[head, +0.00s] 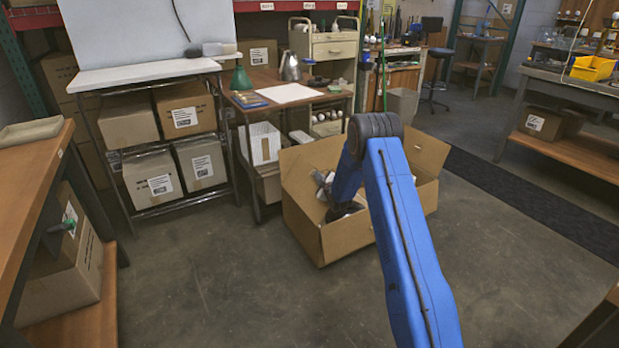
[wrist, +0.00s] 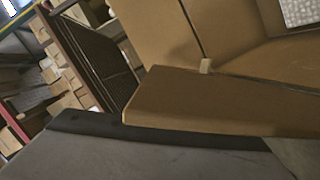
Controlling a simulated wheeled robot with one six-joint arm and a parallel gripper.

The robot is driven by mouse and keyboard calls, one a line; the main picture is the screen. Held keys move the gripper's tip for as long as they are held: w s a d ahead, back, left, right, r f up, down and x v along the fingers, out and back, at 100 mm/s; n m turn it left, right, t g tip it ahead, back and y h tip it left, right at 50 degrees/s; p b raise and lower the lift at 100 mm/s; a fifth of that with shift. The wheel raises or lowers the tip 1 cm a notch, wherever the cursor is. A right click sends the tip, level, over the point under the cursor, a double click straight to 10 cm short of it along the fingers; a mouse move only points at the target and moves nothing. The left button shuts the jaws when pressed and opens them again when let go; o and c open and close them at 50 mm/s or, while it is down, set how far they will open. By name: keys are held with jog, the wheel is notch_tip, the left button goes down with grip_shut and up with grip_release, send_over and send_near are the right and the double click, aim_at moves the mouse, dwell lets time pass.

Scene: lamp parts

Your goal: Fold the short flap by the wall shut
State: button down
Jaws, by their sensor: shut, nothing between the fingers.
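An open cardboard box (head: 345,240) stands on the floor in the middle of the head view. One flap (head: 298,172) stands up at its left end and another (head: 428,152) at its right end. I cannot tell for sure which is the short flap by the wall. My gripper (head: 345,210) is low at the box opening, largely hidden by my blue arm and the box. It is shut and empty. In the wrist view, a tilted brown cardboard panel (wrist: 210,103) fills the middle, close to the camera; whether my gripper touches it is unclear.
Pale packing (wrist: 300,10) shows inside the box in the wrist view. A wooden desk (head: 262,82) stands behind the box. A wire shelf with cartons (head: 203,163) is at the left. The floor (head: 220,290) in front is clear.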

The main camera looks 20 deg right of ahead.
jog(key=w+d+f+m+g+y, duration=0.1)
jog(key=w+d+f+m, duration=0.1)
jog(key=d+f+m, duration=0.3)
jog(key=shift+w+d+f+y, duration=0.2)
jog(key=shift+d+f+y, duration=0.2)
jog(key=shift+d+f, duration=2.55)
jog(key=shift+a+f, duration=0.85)
jog(key=shift+a, duration=0.05)
